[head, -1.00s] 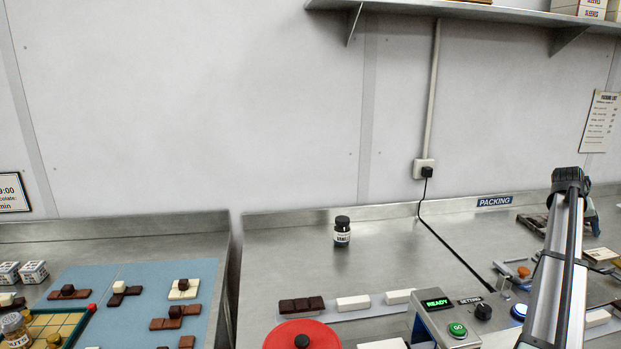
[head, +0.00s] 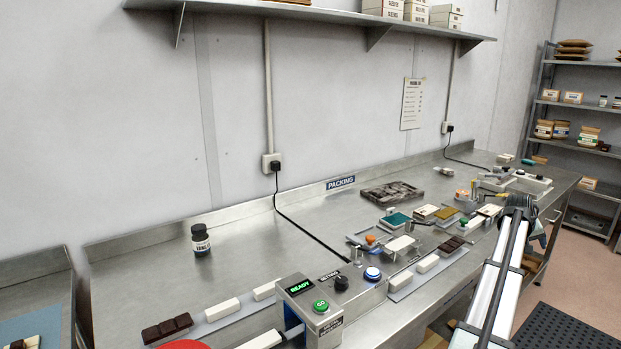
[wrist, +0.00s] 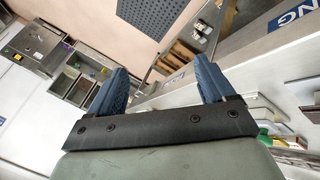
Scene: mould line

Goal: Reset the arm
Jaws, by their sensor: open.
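My gripper (wrist: 160,85) is open in the wrist view, with its two blue fingers apart and nothing between them. Past the fingers the wrist view shows pinkish floor and a dark perforated mat (wrist: 152,15). In the head view my arm rises at the right, past the front edge of the steel bench (head: 240,255). The fingers are hard to make out there, near the arm's far end.
A control box (head: 318,308) with a lit READY display stands at the bench front. A dark jar (head: 201,241) stands behind it. Chocolate bars, white blocks, small trays and a dark mould (head: 392,192) lie along the bench. A wall shelf (head: 330,17) runs above.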

